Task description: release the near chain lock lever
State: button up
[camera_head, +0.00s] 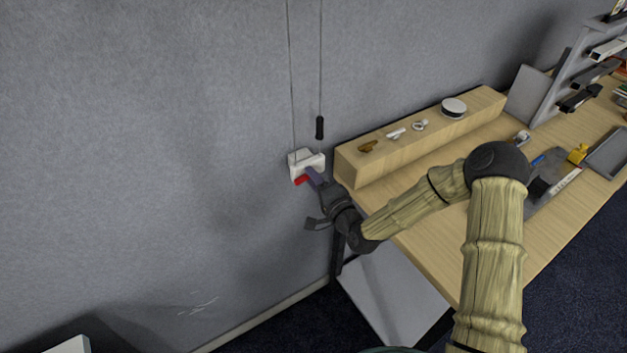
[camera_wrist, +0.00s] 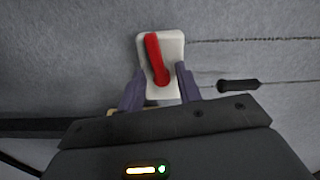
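The chain lock is a white block (camera_head: 306,162) fixed to the grey wall, left of the table's end. Its red lever (camera_head: 301,181) shows at the block's lower left. In the wrist view the white block (camera_wrist: 174,46) lies straight ahead, with the red lever (camera_wrist: 156,58) slanting across its face. My gripper (camera_head: 313,177) is at the block. In the wrist view its two purple fingers (camera_wrist: 160,84) are apart, one on each side of the lever's lower end. The gap between them looks empty except for the lever's end; I cannot tell whether either finger touches it.
A wooden table (camera_head: 430,235) with a raised shelf (camera_head: 400,158) and small items stands right of the lock. The wall to the left is bare.

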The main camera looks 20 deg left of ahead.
jog(key=shift+s, duration=0.1)
jog(key=p+v, duration=0.3)
jog(key=v, duration=1.4)
jog(key=shift+d+p, duration=0.2)
jog(key=shift+p, duration=0.1)
dwell(0.3)
